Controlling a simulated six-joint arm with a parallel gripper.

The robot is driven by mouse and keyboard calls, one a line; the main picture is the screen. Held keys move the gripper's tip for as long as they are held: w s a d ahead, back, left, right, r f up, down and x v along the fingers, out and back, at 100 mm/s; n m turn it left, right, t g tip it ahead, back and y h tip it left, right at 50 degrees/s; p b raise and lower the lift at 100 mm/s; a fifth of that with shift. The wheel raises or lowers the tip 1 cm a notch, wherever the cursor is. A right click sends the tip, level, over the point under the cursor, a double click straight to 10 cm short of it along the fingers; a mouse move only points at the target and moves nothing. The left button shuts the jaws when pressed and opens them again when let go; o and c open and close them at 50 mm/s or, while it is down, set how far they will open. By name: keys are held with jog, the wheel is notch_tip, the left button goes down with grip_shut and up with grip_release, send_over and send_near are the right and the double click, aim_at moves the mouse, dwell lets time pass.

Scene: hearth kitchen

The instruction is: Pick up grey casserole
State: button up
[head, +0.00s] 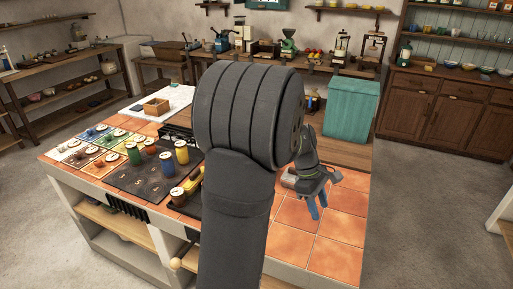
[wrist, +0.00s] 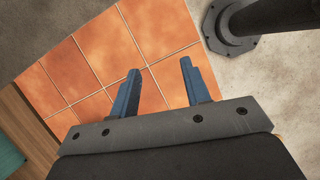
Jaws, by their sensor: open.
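I cannot make out a grey casserole in either view; my arm hides a large part of the counter in the head view. My gripper (head: 318,205) is over the orange-tiled right end of the counter (head: 338,258), with its blue fingers pointing down. In the wrist view my gripper (wrist: 159,68) is open, its two fingers wide apart. Nothing is between the fingers; bare orange tiles (wrist: 90,65) and pale floor lie below them.
A teal box (head: 352,106) stands on the counter behind my gripper. Several coloured jars (head: 182,153) stand on a dark mat (head: 140,181) left of my arm. The tiles around my gripper are clear.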

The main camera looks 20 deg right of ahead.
jog(key=w+d+r+t+y, duration=0.15)
jog(key=w+d, duration=0.25)
jog(key=w, duration=0.5)
jog(key=w+d+r+h, duration=0.1)
jog(key=w+d+r, duration=0.1)
jog(key=w+d, duration=0.45)
notch_tip(320, 180, up, 3)
jog(key=n+t+y, duration=0.2)
send_over(295, 175)
jog(key=w+d, duration=0.1)
jog(key=f, duration=1.2)
jog(key=shift+w, duration=0.2)
jog(key=shift+s+a+f, duration=0.1)
jog(key=shift+s+f, duration=0.05)
jog(key=shift+f, duration=1.2)
jog(key=shift+s+a+f, duration=0.1)
jog(key=shift+s+f, duration=0.05)
jog(key=shift+f, duration=1.15)
jog(key=shift+c, duration=0.2)
grip_shut()
